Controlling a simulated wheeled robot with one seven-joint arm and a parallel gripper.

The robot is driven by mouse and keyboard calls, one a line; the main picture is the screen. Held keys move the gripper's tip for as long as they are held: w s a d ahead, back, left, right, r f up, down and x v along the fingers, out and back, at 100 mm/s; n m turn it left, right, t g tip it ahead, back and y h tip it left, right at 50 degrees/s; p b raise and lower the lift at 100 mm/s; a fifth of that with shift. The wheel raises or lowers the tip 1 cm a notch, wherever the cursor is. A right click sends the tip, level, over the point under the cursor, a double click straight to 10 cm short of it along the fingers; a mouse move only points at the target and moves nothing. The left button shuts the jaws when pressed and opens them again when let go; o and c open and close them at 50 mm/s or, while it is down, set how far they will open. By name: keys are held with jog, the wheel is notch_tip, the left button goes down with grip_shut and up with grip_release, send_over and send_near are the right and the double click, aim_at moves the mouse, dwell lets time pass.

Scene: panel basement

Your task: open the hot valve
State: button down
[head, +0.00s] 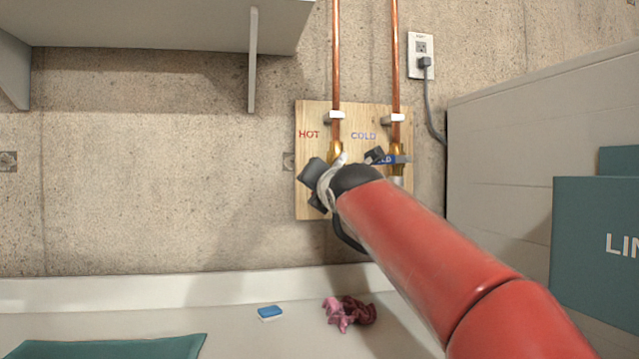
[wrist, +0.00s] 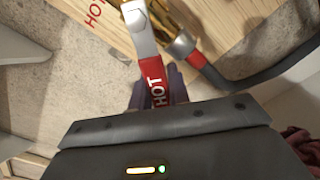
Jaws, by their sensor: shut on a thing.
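The hot valve has a brass body (head: 335,151) on the left copper pipe, under the red HOT print on the wooden board. Its lever (wrist: 155,84), metal with a red sleeve marked HOT, shows in the wrist view. My gripper (wrist: 160,92) is shut on the red sleeve, with dark fingers on both sides of it. In the head view my gripper (head: 314,180) and arm cover most of this valve, so the lever's angle to the pipe is hidden there. The cold valve's blue lever (head: 387,160) is on the right pipe, partly behind my wrist.
The wooden board (head: 307,205) is fixed to a concrete wall. A shelf (head: 160,25) hangs upper left. An outlet with a plugged cord (head: 421,56) is upper right. A blue sponge (head: 270,313) and a crumpled pink cloth (head: 349,313) lie below. Teal boxes (head: 590,240) stand right.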

jog(key=shift+f, duration=0.1)
dwell(0.4)
jog(key=c, duration=1.3)
grip_release()
